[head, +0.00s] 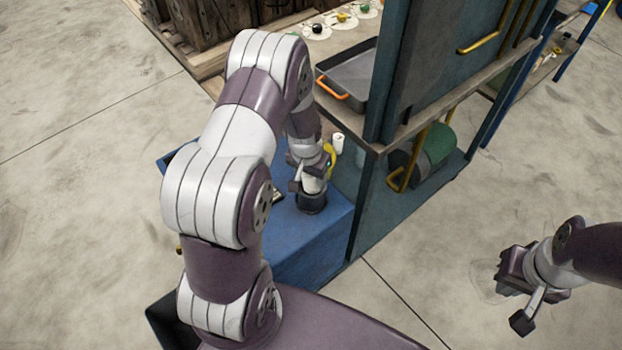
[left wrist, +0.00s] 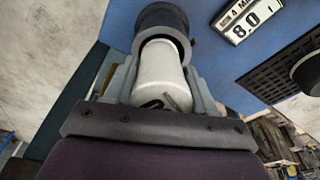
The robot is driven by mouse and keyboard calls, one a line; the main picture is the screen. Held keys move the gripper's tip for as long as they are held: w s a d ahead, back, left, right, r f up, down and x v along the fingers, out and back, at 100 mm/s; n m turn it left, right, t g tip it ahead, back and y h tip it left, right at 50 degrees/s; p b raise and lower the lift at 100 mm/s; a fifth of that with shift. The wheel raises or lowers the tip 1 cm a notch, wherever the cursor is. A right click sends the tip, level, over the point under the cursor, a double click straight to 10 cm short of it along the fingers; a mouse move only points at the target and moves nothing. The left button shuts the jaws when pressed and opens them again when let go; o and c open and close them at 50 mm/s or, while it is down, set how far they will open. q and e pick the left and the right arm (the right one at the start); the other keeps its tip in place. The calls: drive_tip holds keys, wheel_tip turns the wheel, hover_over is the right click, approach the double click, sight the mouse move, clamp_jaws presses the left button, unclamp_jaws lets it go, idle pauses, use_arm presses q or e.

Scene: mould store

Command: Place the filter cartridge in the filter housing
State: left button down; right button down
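The filter cartridge (left wrist: 162,72) is a white cylinder between the fingers of my left gripper (left wrist: 160,88). The fingers lie close against both its sides. The filter housing (left wrist: 160,18) is a dark round cup, and the cartridge's far end is at its mouth, seemingly inside the rim; how deep is hidden. In the head view my left gripper (head: 308,172) is above the dark housing (head: 311,203), with the white cartridge (head: 313,186) between them. My right gripper (head: 513,285) hangs over bare floor, away from the bench; its finger opening is unclear.
The housing stands on a blue bench top (head: 315,240). A small white cylinder (head: 338,142) and a yellow item (head: 330,157) are close behind the gripper. A blue cabinet (head: 366,205) rises on the right. A label (left wrist: 238,20) and dark grille (left wrist: 285,72) lie beside the housing.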

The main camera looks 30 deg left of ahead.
use_arm(q)
wheel_tip(320, 180, down, 3)
drive_tip(key=shift+s+r, duration=0.1)
drive_tip(key=shift+r, duration=0.1)
drive_tip(key=shift+w, duration=0.3)
drive_tip(key=shift+c, duration=1.9)
unclamp_jaws()
drive_tip(key=shift+w, duration=0.1)
drive_tip(key=shift+r, duration=0.1)
drive_tip(key=shift+a+r, duration=0.1)
drive_tip(key=shift+r, duration=0.25)
drive_tip(key=r, duration=0.3)
drive_tip(key=s+r+p, duration=0.1)
drive_tip(key=r, duration=0.6)
drive_tip(key=shift+s+r, duration=0.3)
drive_tip(key=shift+r, duration=0.1)
drive_tip(key=s+d+r, duration=0.7)
drive_tip(key=s+d, duration=0.1)
drive_tip(key=s, duration=0.4)
